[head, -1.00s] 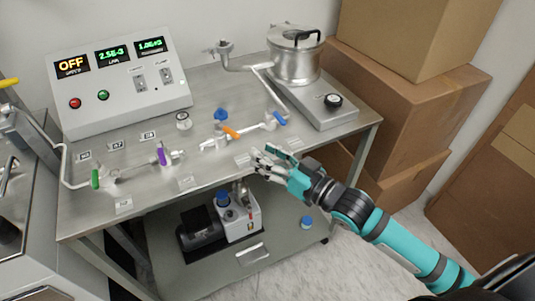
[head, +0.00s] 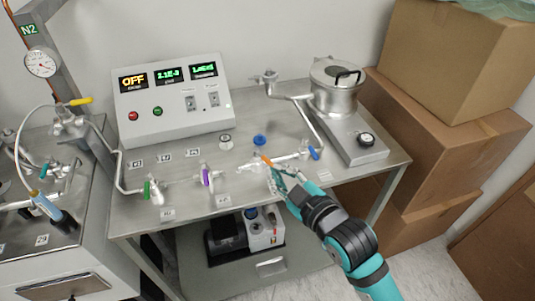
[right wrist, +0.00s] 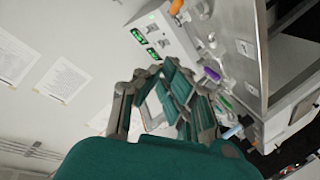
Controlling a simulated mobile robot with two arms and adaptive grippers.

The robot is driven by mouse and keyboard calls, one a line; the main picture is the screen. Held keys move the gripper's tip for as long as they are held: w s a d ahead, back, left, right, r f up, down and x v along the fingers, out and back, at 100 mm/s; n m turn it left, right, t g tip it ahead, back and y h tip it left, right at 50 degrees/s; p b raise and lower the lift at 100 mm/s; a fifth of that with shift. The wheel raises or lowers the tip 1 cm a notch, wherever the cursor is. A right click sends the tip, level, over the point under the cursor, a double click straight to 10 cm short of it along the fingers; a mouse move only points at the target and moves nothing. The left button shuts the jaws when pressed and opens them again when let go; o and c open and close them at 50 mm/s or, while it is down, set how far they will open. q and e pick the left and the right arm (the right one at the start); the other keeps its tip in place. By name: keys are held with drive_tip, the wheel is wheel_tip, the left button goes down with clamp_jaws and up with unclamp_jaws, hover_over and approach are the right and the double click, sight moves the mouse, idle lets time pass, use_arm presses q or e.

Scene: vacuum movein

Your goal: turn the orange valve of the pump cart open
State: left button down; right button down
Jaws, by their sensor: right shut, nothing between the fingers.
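The orange valve handle (head: 266,160) sits on the silver pipe line on top of the pump cart (head: 190,226), in the middle of the head view. It slants down to the right, toward my fingers. My right gripper (head: 278,178) is shut and empty, just in front of and below the handle. Whether a fingertip touches the handle cannot be told. My left gripper is not in view.
A purple valve (head: 206,175) and a green valve (head: 147,190) stand to the left, a blue handle (head: 314,153) to the right. A control box (head: 175,108) reads OFF at the back. A metal pot (head: 334,92) stands at the right. Cardboard boxes (head: 425,125) stand beside the cart.

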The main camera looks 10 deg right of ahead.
drive_tip(key=p, duration=0.2)
hover_over(264, 159)
drive_tip(key=s+a, duration=0.2)
drive_tip(key=s, duration=0.3)
drive_tip(key=f, duration=0.3)
drive_tip(key=w+d+f, duration=0.1)
drive_tip(key=d+f, duration=0.1)
drive_tip(key=shift+w+d+f, duration=0.1)
drive_tip(key=shift+w+d, duration=0.05)
drive_tip(key=shift+w, duration=0.2)
